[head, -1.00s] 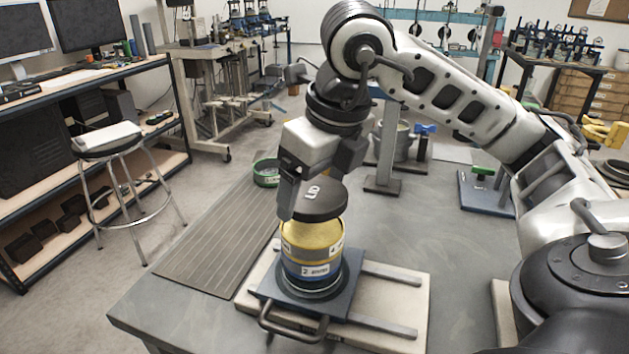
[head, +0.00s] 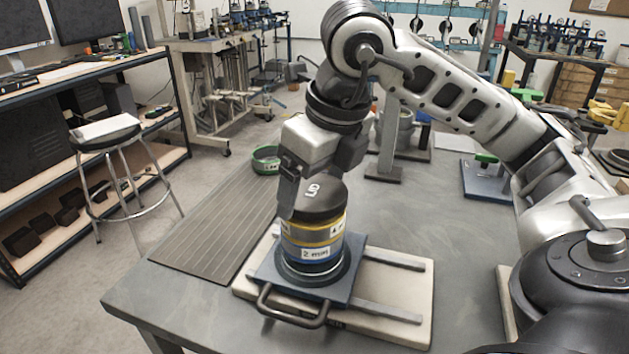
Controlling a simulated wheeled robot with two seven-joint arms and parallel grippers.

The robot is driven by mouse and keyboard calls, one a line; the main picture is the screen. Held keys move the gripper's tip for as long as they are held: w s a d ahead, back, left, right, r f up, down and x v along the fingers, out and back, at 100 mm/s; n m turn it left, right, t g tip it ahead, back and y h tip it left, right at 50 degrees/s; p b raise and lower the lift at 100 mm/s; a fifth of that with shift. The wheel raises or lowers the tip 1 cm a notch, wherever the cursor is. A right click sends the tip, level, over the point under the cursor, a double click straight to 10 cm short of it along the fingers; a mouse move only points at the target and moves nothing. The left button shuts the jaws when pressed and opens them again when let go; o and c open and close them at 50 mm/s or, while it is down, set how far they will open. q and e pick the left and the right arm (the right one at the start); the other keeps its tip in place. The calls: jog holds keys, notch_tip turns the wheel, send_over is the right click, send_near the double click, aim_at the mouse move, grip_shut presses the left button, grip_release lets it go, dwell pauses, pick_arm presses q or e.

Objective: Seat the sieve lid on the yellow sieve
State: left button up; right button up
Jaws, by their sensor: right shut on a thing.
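The dark sieve lid (head: 322,200) sits level at the top of the yellow sieve (head: 314,232), with no clear gap between them in the head view. The yellow sieve is the upper part of a stack, above a blue band with a white label (head: 315,253). The stack stands on a dark plate with a front handle (head: 292,310). My right gripper (head: 300,205) is shut on the lid, reaching down at its left side; the fingertips are partly hidden. My left gripper is not in view.
The plate rests on a pale base with two metal rails (head: 392,260) to the right. A ribbed grey mat (head: 215,235) lies left, with a green-rimmed sieve (head: 266,160) behind it. A post stand (head: 384,172) and a blue plate with green handle (head: 487,182) stand farther back.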

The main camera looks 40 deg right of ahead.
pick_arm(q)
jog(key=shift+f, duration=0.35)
pick_arm(e)
jog(key=shift+f, duration=0.3)
jog(key=o, duration=1)
jog(key=shift+r, duration=0.15)
pick_arm(q)
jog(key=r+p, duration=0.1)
jog(key=p, duration=0.2)
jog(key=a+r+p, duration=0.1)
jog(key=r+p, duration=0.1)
jog(key=p, duration=0.2)
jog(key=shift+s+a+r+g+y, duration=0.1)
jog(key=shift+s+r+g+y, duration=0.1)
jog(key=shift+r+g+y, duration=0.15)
pick_arm(e)
jog(key=v, duration=1.5)
jog(key=shift+r, duration=0.35)
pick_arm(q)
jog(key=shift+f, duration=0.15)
pick_arm(e)
jog(key=shift+s, duration=0.1)
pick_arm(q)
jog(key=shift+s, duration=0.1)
